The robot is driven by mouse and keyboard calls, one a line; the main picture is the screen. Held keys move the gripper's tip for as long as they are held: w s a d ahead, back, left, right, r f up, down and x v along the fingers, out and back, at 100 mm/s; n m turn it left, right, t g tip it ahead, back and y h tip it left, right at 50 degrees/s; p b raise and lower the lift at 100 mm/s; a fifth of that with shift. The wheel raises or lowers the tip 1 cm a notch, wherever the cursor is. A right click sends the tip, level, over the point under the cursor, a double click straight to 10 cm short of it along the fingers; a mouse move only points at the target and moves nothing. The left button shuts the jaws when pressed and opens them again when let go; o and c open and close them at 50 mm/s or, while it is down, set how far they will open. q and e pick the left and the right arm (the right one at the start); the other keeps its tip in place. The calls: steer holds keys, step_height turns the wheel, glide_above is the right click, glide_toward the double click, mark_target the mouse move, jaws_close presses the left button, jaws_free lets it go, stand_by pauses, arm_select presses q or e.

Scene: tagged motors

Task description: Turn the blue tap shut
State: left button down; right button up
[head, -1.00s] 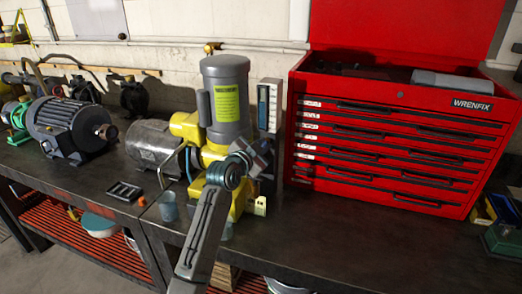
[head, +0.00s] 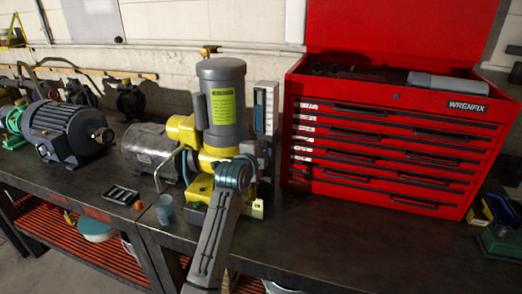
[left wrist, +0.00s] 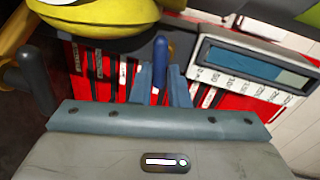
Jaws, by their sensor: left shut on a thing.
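The blue tap (left wrist: 161,58) shows in the left wrist view as a slim, rounded blue lever, roughly upright in the picture. My left gripper (left wrist: 160,88) has one grey-blue finger on each side of the lever and is shut on it. I cannot make out the tap there. My right gripper is in neither view.
The yellow and grey pump (head: 222,105) stands close beside the gripper, with a white gauge panel (head: 265,108) next to it. A red tool chest (head: 390,150) stands to the right.

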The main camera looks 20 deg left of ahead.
arm_select(q)
steer(key=shift+f+m, duration=0.25)
steer(key=shift+m, duration=0.25)
steer(key=shift+y, duration=0.3)
steer(key=c, duration=1.4)
jaws_free()
steer(key=shift+c, duration=0.2)
steer(key=shift+s+r, duration=0.1)
steer(key=s+r+b, duration=0.2)
steer(key=s+b, duration=0.1)
steer(key=s, duration=0.7)
steer(key=shift+s+a, duration=0.2)
steer(key=shift+a, duration=0.1)
